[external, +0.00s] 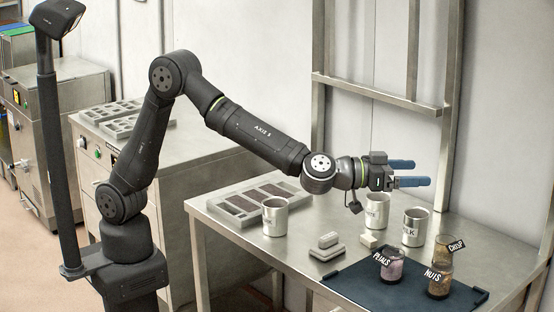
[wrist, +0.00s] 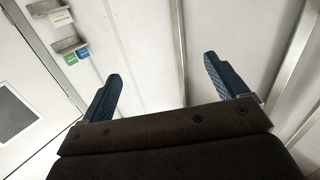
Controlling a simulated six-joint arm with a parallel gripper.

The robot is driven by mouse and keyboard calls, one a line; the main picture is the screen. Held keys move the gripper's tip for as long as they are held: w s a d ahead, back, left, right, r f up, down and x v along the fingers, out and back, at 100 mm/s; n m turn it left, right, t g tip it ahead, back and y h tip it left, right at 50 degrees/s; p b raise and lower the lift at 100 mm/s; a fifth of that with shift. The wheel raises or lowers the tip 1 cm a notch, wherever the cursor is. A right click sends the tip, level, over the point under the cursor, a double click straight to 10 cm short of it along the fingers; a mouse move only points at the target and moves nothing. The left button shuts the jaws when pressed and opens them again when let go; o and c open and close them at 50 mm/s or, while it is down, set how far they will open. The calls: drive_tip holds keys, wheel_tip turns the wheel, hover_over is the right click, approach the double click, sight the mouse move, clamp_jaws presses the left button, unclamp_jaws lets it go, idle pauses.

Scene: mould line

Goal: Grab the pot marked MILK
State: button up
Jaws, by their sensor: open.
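A metal pot (external: 416,228) stands upright on the steel table, right of centre in the external view; the letters "LK" show on its side, the rest of the mark is unclear. My gripper (external: 422,172) is above the table, its blue fingers pointing right, apart and empty. It appears higher than this pot and does not touch it. In the wrist view my gripper (wrist: 162,68) has both fingers spread wide, with only wall and door behind them. No pot shows in the wrist view.
Two other metal pots stand on the table, one (external: 275,217) at left and one (external: 377,210) below my wrist. A dark mat (external: 345,281) holds jars marked PLUMS (external: 391,267), NUTS (external: 438,281) and CRISP (external: 443,247). A mould tray (external: 228,216) and small blocks (external: 327,246) lie nearby.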

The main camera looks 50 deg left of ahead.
drive_tip(key=w+d+r+m+g+h, duration=0.1)
drive_tip(key=w+d+m+g+h, duration=0.2)
drive_tip(key=w+d+m+g, duration=0.15)
drive_tip(key=m+g+y, duration=0.4)
drive_tip(key=g+y, duration=0.1)
drive_tip(key=g, duration=0.2)
hover_over(416, 224)
drive_tip(key=s+d, duration=0.2)
drive_tip(key=s, duration=0.1)
wheel_tip(416, 224, down, 4)
drive_tip(key=w+a+g+y, duration=0.2)
drive_tip(key=w+a+y, duration=0.15)
drive_tip(key=a, duration=0.75)
drive_tip(key=shift+t, duration=0.25)
drive_tip(key=shift+s+a+f+x, duration=0.15)
drive_tip(key=shift+a+x, duration=0.15)
drive_tip(key=shift+x, duration=3.5)
drive_tip(key=shift+a+f+x, duration=0.1)
drive_tip(key=shift+a+x, duration=0.2)
drive_tip(key=shift+x, duration=3.5)
drive_tip(key=shift+s+a+f+x, duration=0.15)
drive_tip(key=shift+a+x, duration=0.15)
drive_tip(key=shift+x, duration=3.5)
drive_tip(key=shift+w, duration=0.15)
drive_tip(key=c, duration=1.2)
drive_tip(key=shift+o, duration=0.2)
drive_tip(key=shift+r, duration=0.2)
